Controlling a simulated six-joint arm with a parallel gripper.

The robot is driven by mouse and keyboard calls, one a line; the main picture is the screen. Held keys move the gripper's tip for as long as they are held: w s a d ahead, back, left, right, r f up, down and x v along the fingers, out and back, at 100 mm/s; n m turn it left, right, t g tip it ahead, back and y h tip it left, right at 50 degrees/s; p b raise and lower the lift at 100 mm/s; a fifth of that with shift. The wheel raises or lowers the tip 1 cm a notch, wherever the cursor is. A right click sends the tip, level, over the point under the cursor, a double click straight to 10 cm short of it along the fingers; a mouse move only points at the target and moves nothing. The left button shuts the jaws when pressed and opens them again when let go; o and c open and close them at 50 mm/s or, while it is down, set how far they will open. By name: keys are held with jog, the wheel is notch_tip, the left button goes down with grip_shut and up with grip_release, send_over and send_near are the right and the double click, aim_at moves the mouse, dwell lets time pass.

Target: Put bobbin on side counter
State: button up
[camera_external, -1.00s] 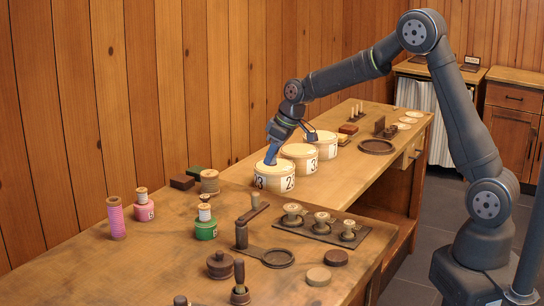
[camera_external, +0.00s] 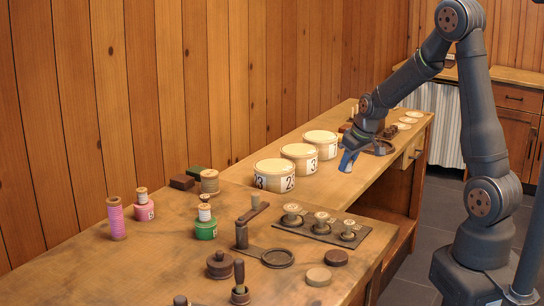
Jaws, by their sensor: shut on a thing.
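My gripper (camera_external: 347,164), with blue fingers, points down low over the lighter side counter (camera_external: 325,185), to the right of the round tins. It is shut on the bobbin, which is too small and too covered by the fingers to make out. I cannot tell whether the bobbin touches the counter top.
Three pale round tins (camera_external: 299,158) with number labels stand in a row left of my gripper. The front bench holds thread spools (camera_external: 205,226) and a dark rack (camera_external: 318,226).

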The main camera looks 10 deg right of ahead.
jog(key=a+f, duration=0.2)
jog(key=a, duration=0.1)
jog(key=a+f, duration=0.1)
jog(key=a, duration=0.2)
jog(key=a+f, duration=0.2)
jog(key=a, duration=0.1)
jog(key=shift+w+a+f, duration=0.1)
jog(key=shift+a+f, duration=0.1)
jog(key=shift+f, duration=0.1)
jog(key=shift+a+f, duration=0.1)
jog(key=shift+f, duration=1.95)
jog(key=shift+f, duration=0.15)
jog(key=o, duration=0.9)
jog(key=shift+o, duration=0.2)
jog(key=shift+r, duration=0.5)
jog(key=v, duration=1.1)
jog(key=shift+s, duration=0.2)
